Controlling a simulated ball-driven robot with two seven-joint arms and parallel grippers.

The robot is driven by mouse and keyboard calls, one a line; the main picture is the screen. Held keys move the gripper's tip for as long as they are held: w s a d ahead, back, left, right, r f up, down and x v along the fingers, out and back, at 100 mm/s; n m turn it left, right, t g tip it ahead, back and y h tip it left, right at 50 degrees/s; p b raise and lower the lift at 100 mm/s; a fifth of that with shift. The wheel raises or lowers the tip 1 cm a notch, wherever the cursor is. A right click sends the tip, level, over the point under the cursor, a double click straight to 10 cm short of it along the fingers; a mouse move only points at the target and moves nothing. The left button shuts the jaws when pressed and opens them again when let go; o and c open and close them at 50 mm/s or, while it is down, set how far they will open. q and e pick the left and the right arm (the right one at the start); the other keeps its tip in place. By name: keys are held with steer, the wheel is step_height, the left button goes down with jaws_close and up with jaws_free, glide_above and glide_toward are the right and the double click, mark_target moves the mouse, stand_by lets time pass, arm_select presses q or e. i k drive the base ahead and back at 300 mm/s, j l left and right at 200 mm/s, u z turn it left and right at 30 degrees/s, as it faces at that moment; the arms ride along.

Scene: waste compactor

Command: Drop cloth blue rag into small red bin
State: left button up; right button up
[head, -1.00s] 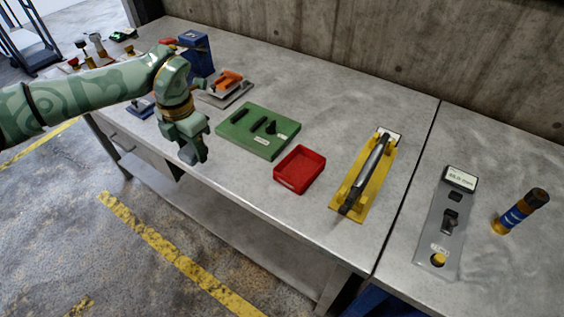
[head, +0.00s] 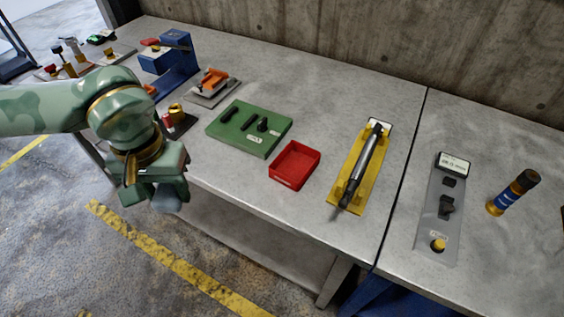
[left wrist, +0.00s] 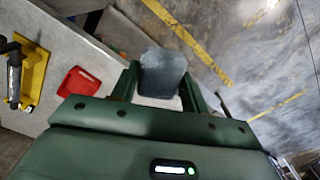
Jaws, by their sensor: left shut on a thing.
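The small red bin (head: 294,165) stands on the grey workbench near its front edge, and its visible inside looks empty. It also shows in the left wrist view (left wrist: 80,83). My left gripper (head: 165,197) is left of the bin, out past the bench's front edge, over the floor. It is shut on a grey-blue cloth rag (left wrist: 162,73), which sits between its two fingers in the left wrist view. In the head view only a small grey-blue bit of the rag shows below the fingers. My right gripper is not in view.
A green board with dark pieces (head: 249,128) lies left of the bin. A yellow holder (head: 347,193) with a dark bar is to its right. A concrete wall backs the bench.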

mark_target(288, 168)
steer(key=i+j+z, duration=0.1)
steer(key=j+z, duration=0.25)
steer(key=j, duration=0.3)
steer(key=j+z, duration=0.3)
steer(key=j, duration=0.3)
steer(key=z, duration=1.35)
steer(key=i+j, duration=0.05)
